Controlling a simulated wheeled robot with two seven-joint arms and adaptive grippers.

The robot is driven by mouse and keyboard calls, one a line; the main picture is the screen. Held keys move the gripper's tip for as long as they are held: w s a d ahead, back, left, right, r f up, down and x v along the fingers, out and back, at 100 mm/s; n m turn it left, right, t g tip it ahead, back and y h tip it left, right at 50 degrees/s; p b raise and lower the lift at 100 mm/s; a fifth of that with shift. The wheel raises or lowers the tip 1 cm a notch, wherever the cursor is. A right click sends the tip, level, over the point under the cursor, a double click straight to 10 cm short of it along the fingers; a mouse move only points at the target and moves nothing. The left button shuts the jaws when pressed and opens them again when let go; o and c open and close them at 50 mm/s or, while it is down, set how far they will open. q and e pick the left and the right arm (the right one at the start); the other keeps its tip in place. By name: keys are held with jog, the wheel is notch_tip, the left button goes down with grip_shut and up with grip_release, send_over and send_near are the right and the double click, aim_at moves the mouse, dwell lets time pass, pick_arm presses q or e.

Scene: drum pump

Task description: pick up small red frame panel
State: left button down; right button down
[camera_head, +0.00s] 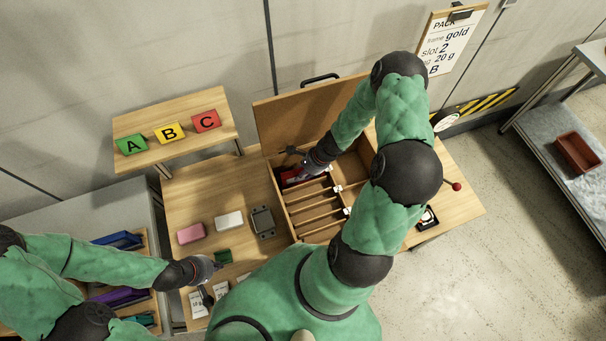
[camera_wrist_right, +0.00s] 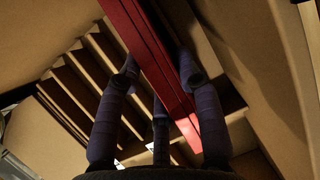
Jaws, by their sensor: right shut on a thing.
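The small red frame panel (camera_head: 291,177) is in the far left part of the open wooden box. It also shows as a long red bar in the right wrist view (camera_wrist_right: 150,55). My right gripper (camera_head: 306,166) reaches into the box from above. In the wrist view its fingers (camera_wrist_right: 160,78) are on either side of the red panel and shut on it. The panel is tilted in that view, and its far end runs out of the picture. My left gripper (camera_head: 214,266) is low over the table front, near a green block; its fingers are too small to judge.
The wooden box (camera_head: 281,205) has several slots with thin dividers and a raised lid (camera_head: 285,120). Pink (camera_head: 191,233), white (camera_head: 229,220) and grey (camera_head: 263,222) items lie left of it. A shelf (camera_head: 128,118) holds A, B and C blocks. A red-knobbed lever (camera_head: 456,187) is at right.

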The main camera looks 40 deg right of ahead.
pick_arm(q)
jog(key=shift+r, duration=0.1)
pick_arm(e)
jog(key=shift+d, duration=0.1)
